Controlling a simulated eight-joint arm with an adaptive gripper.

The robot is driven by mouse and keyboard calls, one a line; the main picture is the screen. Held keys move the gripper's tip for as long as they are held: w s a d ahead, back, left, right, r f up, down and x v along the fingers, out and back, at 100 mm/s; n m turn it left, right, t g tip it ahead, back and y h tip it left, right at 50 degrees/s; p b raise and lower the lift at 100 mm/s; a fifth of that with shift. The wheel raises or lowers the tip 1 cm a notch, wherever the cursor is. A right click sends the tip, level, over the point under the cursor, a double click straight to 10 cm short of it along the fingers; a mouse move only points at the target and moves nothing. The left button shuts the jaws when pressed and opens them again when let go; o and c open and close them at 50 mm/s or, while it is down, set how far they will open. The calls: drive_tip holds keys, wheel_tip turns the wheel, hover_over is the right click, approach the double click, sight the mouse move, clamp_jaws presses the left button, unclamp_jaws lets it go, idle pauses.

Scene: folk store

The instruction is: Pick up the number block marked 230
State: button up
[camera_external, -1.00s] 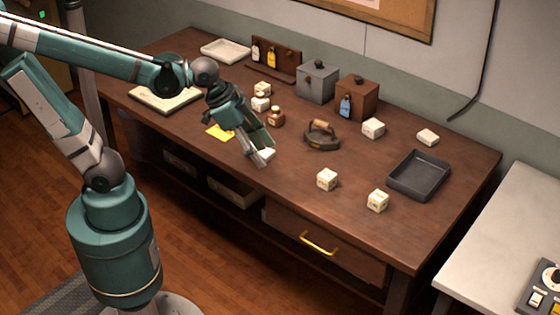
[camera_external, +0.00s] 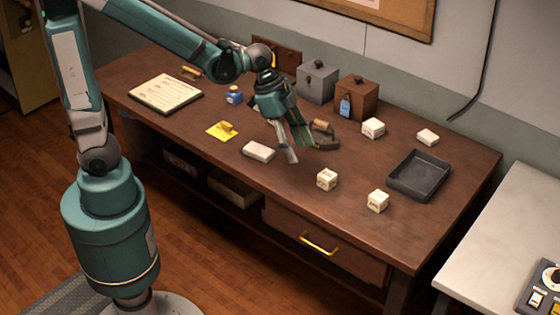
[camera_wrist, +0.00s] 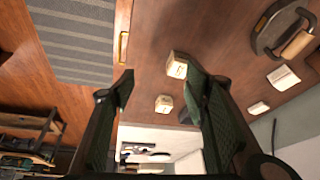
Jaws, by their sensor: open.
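Several white number blocks lie on the brown table: one (camera_external: 326,180) near the front, one (camera_external: 377,201) right of it, one (camera_external: 373,128) farther back and one (camera_external: 428,137) near the back right. The markings are too small to read, so I cannot tell which is 230. My gripper (camera_external: 301,156) is open and empty above the table, behind and left of the nearest front block. In the wrist view, two blocks (camera_wrist: 177,66) (camera_wrist: 164,104) show between or close to the open fingers (camera_wrist: 160,88); others (camera_wrist: 284,77) (camera_wrist: 258,108) show to the right.
A dark iron (camera_external: 326,138) stands just behind my gripper, partly hidden. A dark tray (camera_external: 420,175) is at the right, with boxes (camera_external: 317,84) (camera_external: 357,98) along the back.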

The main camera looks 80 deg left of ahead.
sight(327, 174)
drive_tip(key=w+a+f+m+g+h+p, duration=0.1)
drive_tip(key=w+a+f+m+p, duration=0.1)
drive_tip(key=w+f+p, duration=0.3)
drive_tip(key=w+m, duration=0.1)
drive_tip(key=w, duration=0.2)
drive_tip(key=shift+a+f+h, duration=0.15)
drive_tip(key=shift+a+h, duration=0.15)
drive_tip(key=shift+a, duration=0.1)
drive_tip(key=shift+f, duration=0.1)
drive_tip(key=shift+x, duration=1.2)
drive_tip(key=shift+b+x, duration=0.45)
drive_tip(key=shift+x, duration=2.15)
drive_tip(key=shift+s+d, duration=0.1)
drive_tip(key=shift+d, duration=0.05)
drive_tip(key=shift+c, duration=0.4)
drive_tip(key=c, duration=0.9)
